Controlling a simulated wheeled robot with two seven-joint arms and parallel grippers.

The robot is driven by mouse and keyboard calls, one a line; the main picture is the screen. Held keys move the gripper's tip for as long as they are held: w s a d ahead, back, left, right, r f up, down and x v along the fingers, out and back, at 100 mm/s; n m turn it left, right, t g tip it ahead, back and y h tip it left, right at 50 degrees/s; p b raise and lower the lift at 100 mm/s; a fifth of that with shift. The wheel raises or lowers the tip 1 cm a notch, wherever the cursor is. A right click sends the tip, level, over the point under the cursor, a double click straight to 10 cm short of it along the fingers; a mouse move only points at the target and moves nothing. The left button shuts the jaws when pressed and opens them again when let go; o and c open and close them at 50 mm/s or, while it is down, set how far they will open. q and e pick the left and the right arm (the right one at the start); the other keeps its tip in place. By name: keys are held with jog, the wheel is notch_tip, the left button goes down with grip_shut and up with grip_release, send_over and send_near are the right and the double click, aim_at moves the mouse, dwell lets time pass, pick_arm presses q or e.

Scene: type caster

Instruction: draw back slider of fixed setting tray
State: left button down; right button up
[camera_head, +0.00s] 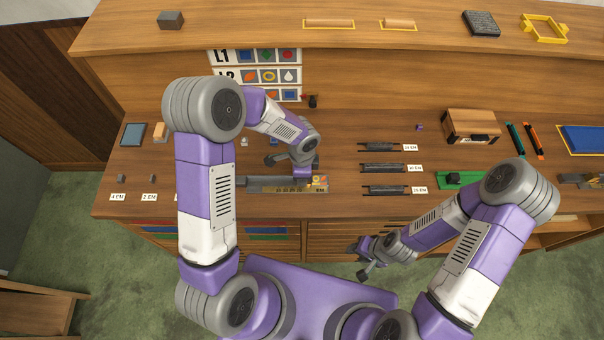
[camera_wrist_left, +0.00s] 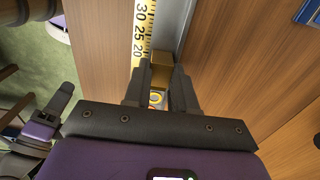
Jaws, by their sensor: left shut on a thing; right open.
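The setting tray (camera_head: 272,189) is a long grey channel lying near the front edge of the worktop. In the left wrist view, its grey bed (camera_wrist_left: 173,28) runs beside a yellow number scale (camera_wrist_left: 140,38). A brass-coloured block, which looks like the slider (camera_wrist_left: 161,61), sits in the channel at my left fingertips. My left gripper (camera_wrist_left: 162,72) is shut on it; the fingers hide part of the block. In the head view my left gripper (camera_head: 304,179) is over the tray's right part, mostly hidden by its wrist. My right gripper (camera_head: 366,258) is open and empty, in front of the worktop.
Dark rails (camera_head: 383,168) with white labels lie right of the tray. A green holder (camera_head: 458,181) and a wooden box (camera_head: 472,126) are farther right. Small blocks with labels (camera_head: 118,197) stand at the left. Bare wood lies between the tray and the dark rails.

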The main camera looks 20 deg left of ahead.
pick_arm(q)
jog(key=a, duration=0.2)
jog(key=s+a, duration=0.1)
jog(key=a, duration=0.3)
jog(key=shift+s+a, duration=0.2)
jog(key=shift+s, duration=0.2)
jog(key=c, duration=0.9)
grip_release()
jog(key=shift+r, duration=0.15)
notch_tip(320, 180, up, 7)
jog(key=shift+r+p, duration=0.15)
jog(key=shift+p, duration=0.35)
